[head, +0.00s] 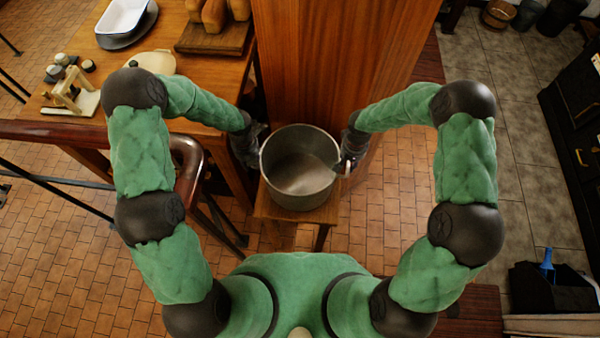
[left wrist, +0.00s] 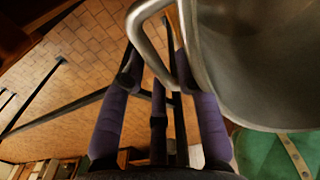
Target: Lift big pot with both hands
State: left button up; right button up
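The big pot (head: 300,172) is a wide, empty grey metal pot. It stands upright on a small wooden stool (head: 268,208) in the head view. My left gripper (head: 254,152) is at the pot's left side. In the left wrist view, the fingers of my left gripper (left wrist: 157,62) are spread apart, with the looped metal handle (left wrist: 141,34) between them; the pot wall (left wrist: 265,60) is to the right. My right gripper (head: 346,160) is at the pot's right side, by the right handle (head: 347,169). Its fingers are too small and dark to judge.
A wooden pillar (head: 335,60) stands right behind the pot. A wooden table (head: 205,65) with a white tray (head: 122,15) and a board (head: 215,38) is at the left. A chair (head: 188,165) stands close to my left arm.

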pick_arm(q)
grip_shut()
pick_arm(e)
grip_shut()
pick_arm(q)
jog(key=shift+w+r, duration=0.1)
jog(key=shift+r, duration=0.1)
pick_arm(e)
jog(key=shift+w+r, duration=0.1)
jog(key=shift+r, duration=0.1)
